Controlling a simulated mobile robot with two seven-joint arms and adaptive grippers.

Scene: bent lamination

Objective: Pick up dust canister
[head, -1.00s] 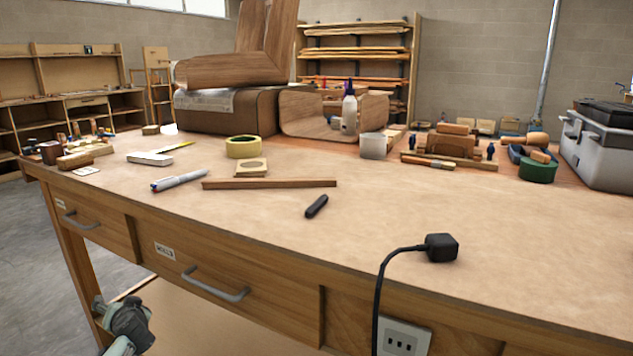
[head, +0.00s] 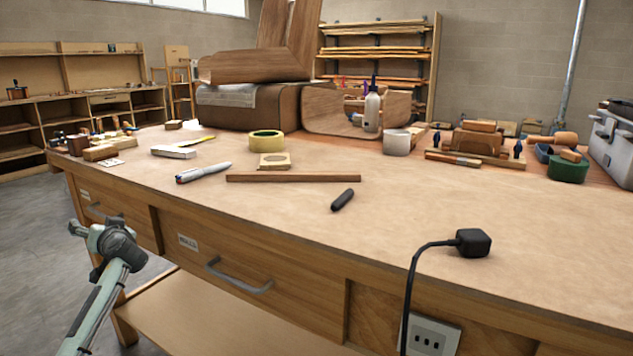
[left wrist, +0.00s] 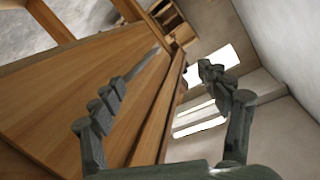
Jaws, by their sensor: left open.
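My left gripper (head: 80,231) is in front of the bench's left end, at drawer height and well away from the cylinder. In the left wrist view the left gripper (left wrist: 160,78) has its fingers wide apart with nothing between them, and wooden drawer fronts show beyond. My right gripper is not in view.
A white bottle (head: 373,108) stands just behind the cylinder. A tape roll (head: 266,143), a wooden strip (head: 293,178), a black marker (head: 342,200) and a black plug (head: 473,242) with its cable lie nearer. The bench's right front is mostly clear.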

